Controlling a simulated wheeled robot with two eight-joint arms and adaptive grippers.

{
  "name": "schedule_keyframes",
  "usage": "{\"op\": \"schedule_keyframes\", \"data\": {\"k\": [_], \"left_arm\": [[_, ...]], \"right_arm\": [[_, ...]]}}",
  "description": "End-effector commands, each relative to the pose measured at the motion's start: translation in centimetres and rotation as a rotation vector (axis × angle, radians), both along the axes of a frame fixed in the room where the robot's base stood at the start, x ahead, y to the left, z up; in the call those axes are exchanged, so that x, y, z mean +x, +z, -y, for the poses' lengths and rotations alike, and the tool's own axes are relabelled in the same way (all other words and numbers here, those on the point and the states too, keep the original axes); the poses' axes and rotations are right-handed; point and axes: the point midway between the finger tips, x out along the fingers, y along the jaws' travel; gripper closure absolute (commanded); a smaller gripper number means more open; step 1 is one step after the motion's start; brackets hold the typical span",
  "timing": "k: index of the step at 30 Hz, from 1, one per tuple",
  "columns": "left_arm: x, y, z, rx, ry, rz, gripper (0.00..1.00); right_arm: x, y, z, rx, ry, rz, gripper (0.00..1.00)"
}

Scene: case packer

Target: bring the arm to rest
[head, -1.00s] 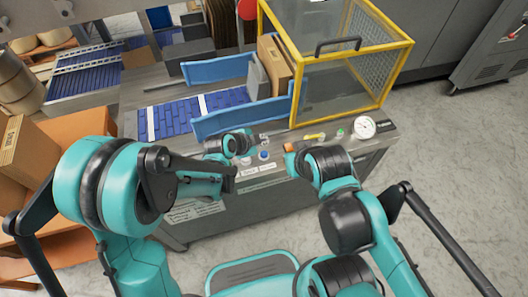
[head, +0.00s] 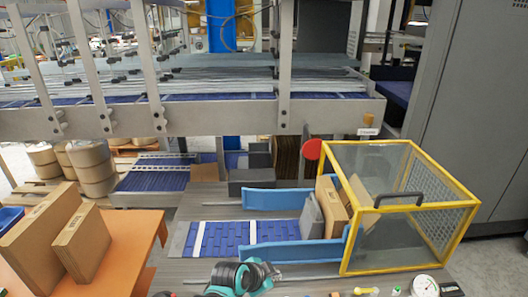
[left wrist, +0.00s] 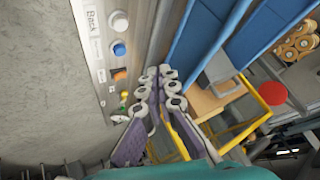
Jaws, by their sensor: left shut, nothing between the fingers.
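My left gripper (head: 268,272) shows at the bottom edge of the head view, beside the near blue guide rail. Most of my left arm is below the frame. In the left wrist view the gripper (left wrist: 159,72) is shut, its grey finger pads together with nothing between them. It is near the button panel (left wrist: 103,60), which has a white, a blue and an orange button and a "Back" label. My right arm and gripper are not in view.
A yellow-framed clear guard (head: 400,208) stands at right, beside blue guide rails (head: 290,252) and a blue belt (head: 240,234). A cardboard carton (head: 332,200) stands at the guard's left side. Cartons (head: 82,243) stand on an orange table (head: 125,255) at left. A round gauge (head: 425,286) is at bottom right.

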Motion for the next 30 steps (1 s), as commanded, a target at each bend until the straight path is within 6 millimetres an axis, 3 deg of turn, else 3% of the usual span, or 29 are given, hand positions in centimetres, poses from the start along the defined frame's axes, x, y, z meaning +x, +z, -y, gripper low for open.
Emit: {"op": "schedule_keyframes", "data": {"k": [1,3,9,15,21,30], "left_arm": [[-0.9,1.2,-2.4,-0.016,0.088,-0.027,1.0],[-2.2,2.6,-5.3,-0.043,0.211,-0.065,1.0],[-7.2,5.1,-13.0,-0.132,0.573,-0.151,1.0],[-12.2,5.7,-18.6,-0.223,0.888,-0.197,1.0],[-14.8,5.5,-21.0,-0.276,1.048,-0.212,1.0],[-15.1,5.5,-21.3,-0.285,1.07,-0.213,1.0]], "right_arm": [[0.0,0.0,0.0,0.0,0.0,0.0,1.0],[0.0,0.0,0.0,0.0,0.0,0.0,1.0],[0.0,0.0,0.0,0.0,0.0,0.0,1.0],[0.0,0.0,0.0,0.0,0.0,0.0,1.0],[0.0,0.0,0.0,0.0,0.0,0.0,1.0],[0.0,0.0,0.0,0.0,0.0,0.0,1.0]]}}
